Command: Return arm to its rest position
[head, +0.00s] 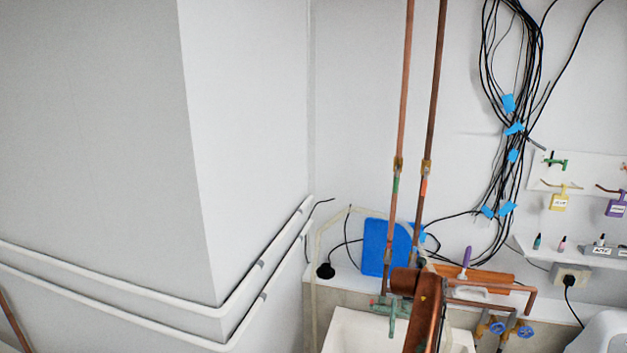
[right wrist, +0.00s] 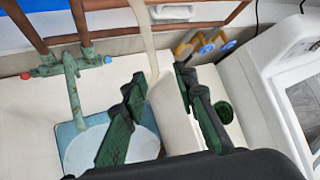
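My right gripper (right wrist: 160,80) shows in the right wrist view, with its two black fingers and green pads spread apart. I see nothing held between them. A pale strip or hose (right wrist: 146,35) passes behind the gap between the fingers; I cannot tell how far below it lies. The fingers are over a white sink area with a greenish tap (right wrist: 70,75) and a blue basin (right wrist: 72,135) holding a round pale item. Neither gripper shows in the head view, and my left gripper is in no frame.
In the head view, copper pipes (head: 401,95) run down the wall to the white sink (head: 345,333). A blue board (head: 376,248) leans behind it. Black cables (head: 492,60) hang at right. White rails (head: 120,268) line the left wall. A white appliance (right wrist: 283,75) stands right of the gripper.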

